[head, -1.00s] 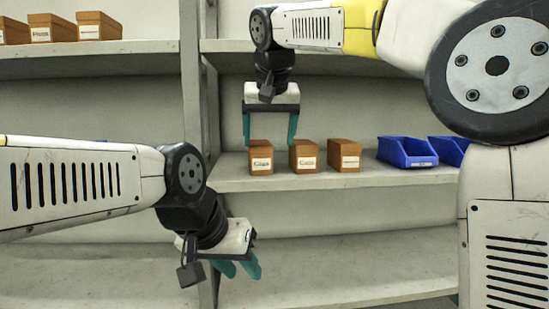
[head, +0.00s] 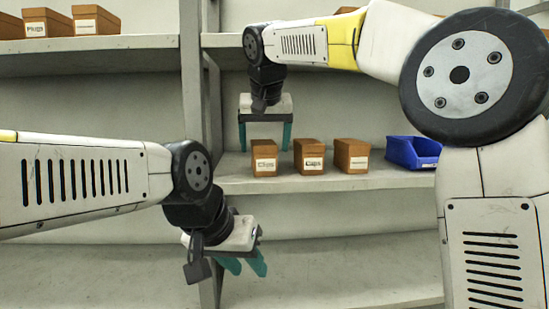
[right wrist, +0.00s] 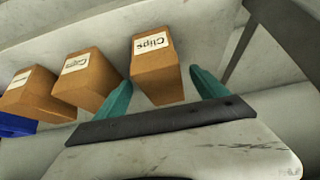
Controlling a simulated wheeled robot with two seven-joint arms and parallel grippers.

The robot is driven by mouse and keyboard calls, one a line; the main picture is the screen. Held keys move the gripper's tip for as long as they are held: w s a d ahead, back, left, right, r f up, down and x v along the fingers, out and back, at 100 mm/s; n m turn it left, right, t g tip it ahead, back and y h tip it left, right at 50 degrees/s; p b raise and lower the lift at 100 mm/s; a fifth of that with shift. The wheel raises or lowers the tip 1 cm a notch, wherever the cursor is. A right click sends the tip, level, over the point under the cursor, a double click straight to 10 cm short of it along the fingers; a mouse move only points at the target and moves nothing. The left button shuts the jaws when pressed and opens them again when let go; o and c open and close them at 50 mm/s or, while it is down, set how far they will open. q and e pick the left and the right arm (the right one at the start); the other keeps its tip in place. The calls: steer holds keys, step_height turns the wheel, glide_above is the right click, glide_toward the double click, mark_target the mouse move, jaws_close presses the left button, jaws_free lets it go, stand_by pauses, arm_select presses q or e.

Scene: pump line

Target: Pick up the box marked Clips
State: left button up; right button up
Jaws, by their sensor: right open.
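The box marked Clips (head: 264,161) is the leftmost of three brown boxes on the middle shelf. Its label reads clearly in the right wrist view, where the box (right wrist: 158,77) shows between the fingers. My right gripper (head: 265,138) is open and empty, pointing down at the Clips box, with one finger toward each side of it. In the right wrist view the gripper (right wrist: 160,90) shows a gap on both sides of the box. My left gripper (head: 247,266) is open and empty, low and left, in front of the lower shelf.
The Cups box (head: 310,159) stands close to the right of the Clips box, with another brown box (head: 351,157) beyond it. A blue bin (head: 412,152) is farther right. An upright post (head: 192,90) stands left. More boxes sit on the upper left shelf.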

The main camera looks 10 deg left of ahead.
steer(key=x, duration=0.4)
steer(key=shift+a+f, duration=0.15)
steer(key=c, duration=1.6)
steer(key=shift+c, duration=0.7)
